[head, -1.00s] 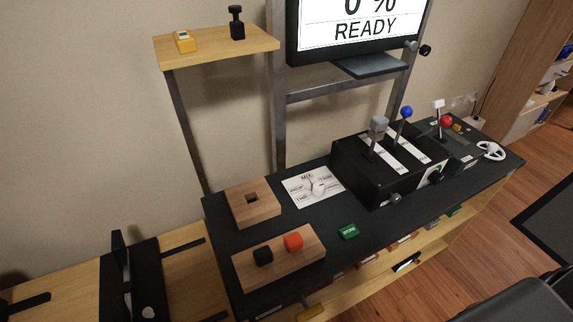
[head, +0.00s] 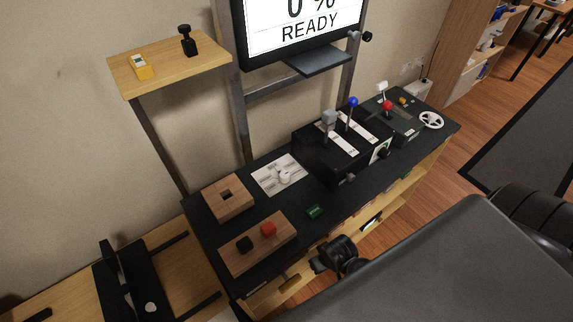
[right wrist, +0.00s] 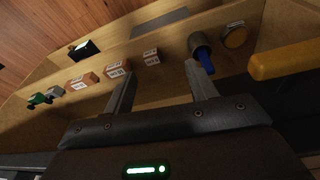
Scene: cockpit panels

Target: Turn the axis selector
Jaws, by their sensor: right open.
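In the head view dark parts of my right arm fill the lower right. My left gripper is not in view.
Wooden blocks (head: 258,257) and a black lever box (head: 325,172) flank the plate. A screen (head: 300,30) reads READY.

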